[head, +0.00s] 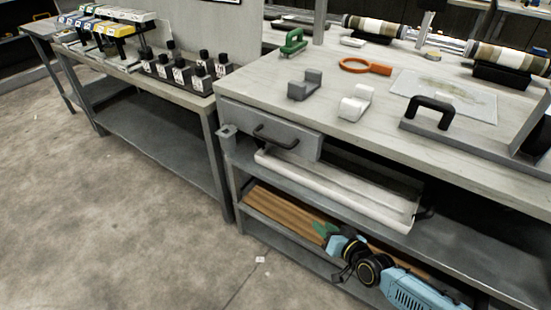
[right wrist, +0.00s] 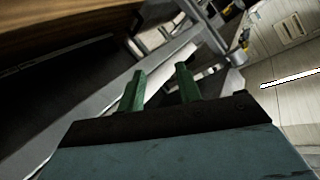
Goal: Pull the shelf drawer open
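A grey drawer (head: 248,121) sits under the left front corner of the bench top. Its front carries a black bar handle (head: 277,138), and no opening shows above the front, so it looks closed. My right gripper (head: 325,230) is low in front of the lower shelf, below and to the right of the handle and apart from it. In the right wrist view its two green fingers (right wrist: 160,76) stand apart with nothing between them. My left gripper is not in view.
A long white tray (head: 330,187) lies on the shelf below the drawer. Wooden boards (head: 283,213) lie lower down. The bench top (head: 262,92) holds grey and white blocks, an orange ring tool (head: 366,66) and core liners. The floor at left (head: 110,220) is clear.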

